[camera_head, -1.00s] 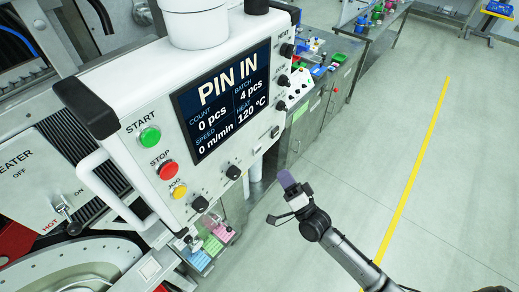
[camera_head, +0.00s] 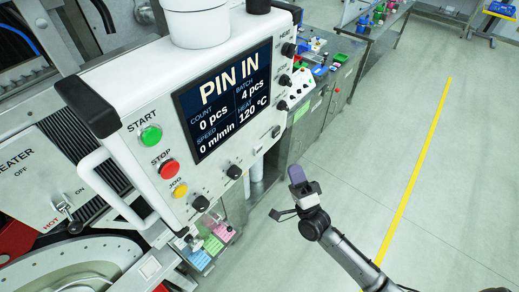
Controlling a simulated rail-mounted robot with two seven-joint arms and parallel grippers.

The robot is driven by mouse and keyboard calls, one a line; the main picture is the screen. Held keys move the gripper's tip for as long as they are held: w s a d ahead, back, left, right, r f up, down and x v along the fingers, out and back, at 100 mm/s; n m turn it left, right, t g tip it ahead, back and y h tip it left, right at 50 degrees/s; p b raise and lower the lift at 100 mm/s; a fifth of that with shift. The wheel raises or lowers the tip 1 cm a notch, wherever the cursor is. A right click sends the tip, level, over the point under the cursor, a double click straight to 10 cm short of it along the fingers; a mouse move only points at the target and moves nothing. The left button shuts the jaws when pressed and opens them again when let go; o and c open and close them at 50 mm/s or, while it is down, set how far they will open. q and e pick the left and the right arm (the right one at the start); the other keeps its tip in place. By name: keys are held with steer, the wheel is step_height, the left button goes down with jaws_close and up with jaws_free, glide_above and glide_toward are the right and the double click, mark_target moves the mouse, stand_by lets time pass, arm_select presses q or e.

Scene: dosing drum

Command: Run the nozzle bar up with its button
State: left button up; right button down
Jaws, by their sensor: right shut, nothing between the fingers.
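The white control panel (camera_head: 120,95) hangs at the left centre. Its screen (camera_head: 222,95) reads PIN IN, count 0 pcs, batch 4 pcs, speed 0 m/min, heat 120 °C. It carries a green START button (camera_head: 151,136), a red STOP button (camera_head: 169,169), a yellow JOG button (camera_head: 180,191) and several black knobs along its lower and right edges. I cannot tell which control is the nozzle bar's; the small labels are unreadable. My right gripper (camera_head: 296,177) is shut and empty, to the right of and apart from the panel. My left gripper is not in view.
A heater switch plate (camera_head: 30,175) with a lever is at the left. Small coloured trays (camera_head: 212,247) sit below the panel. Grey cabinets (camera_head: 325,105) stand behind it. The floor (camera_head: 370,160) to the right is clear, with a yellow line (camera_head: 416,160).

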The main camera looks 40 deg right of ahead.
mark_target(258, 149)
steer(key=w+a+b, duration=0.2)
steer(key=w, duration=0.6)
steer(key=shift+a, duration=0.15)
stand_by(1.0)
stand_by(0.6)
steer(key=shift+w, duration=0.3)
stand_by(0.3)
steer(key=shift+w+a, duration=0.1)
steer(key=shift+w, duration=0.05)
